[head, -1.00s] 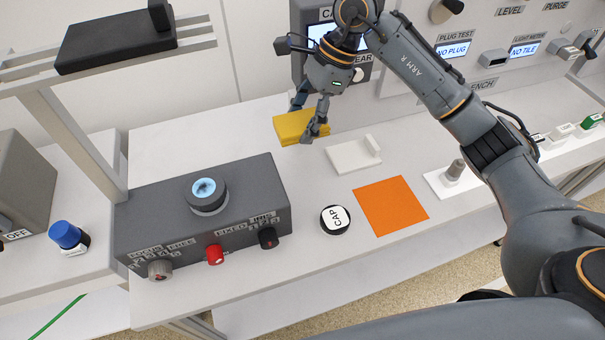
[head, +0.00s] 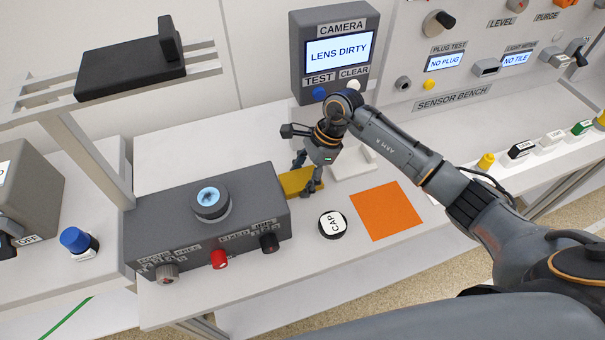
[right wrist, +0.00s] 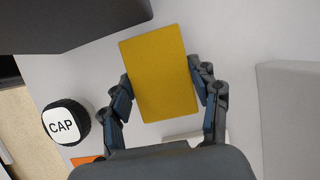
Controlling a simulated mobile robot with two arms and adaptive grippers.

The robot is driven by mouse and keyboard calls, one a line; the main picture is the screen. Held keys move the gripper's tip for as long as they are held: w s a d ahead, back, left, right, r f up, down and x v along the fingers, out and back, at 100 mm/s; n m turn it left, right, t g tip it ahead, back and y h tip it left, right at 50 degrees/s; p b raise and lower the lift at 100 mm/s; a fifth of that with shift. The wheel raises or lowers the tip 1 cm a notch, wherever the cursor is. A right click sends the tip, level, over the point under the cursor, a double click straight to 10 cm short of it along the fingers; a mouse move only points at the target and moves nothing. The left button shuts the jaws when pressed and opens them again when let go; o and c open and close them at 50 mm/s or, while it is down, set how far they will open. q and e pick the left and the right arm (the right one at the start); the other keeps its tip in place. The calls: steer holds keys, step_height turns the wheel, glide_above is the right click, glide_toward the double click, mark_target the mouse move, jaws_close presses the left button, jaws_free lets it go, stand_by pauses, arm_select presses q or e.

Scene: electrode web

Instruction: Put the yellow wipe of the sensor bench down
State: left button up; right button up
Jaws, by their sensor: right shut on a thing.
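The yellow wipe (head: 293,180) is a flat yellow block just right of the dark grey camera box (head: 150,230), partly hidden by my fingers. My right gripper (head: 307,183) is shut on it. In the right wrist view the wipe (right wrist: 160,70) sits between the two fingers of the gripper (right wrist: 162,85), held at its side edges. The wipe is low over the white sensor bench (head: 200,140); I cannot tell whether it touches the top. My left gripper is not in view.
The round cap (head: 333,224) and an orange square (head: 386,211) lie in front and to the right. The lens (head: 209,198) tops the camera box. The screen (head: 340,51) reads LENS DIRTY. The back left bench top is clear.

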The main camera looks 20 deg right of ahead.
steer(key=shift+f, duration=0.15)
steer(key=o, duration=1)
steer(key=shift+r, duration=0.25)
steer(key=shift+w+d+r, duration=0.1)
steer(key=shift+d+r, duration=0.1)
steer(key=shift+r, duration=0.1)
steer(key=b+v, duration=0.2)
steer(key=v, duration=0.9)
steer(key=shift+r+b, duration=0.1)
steer(key=shift+b, duration=0.2)
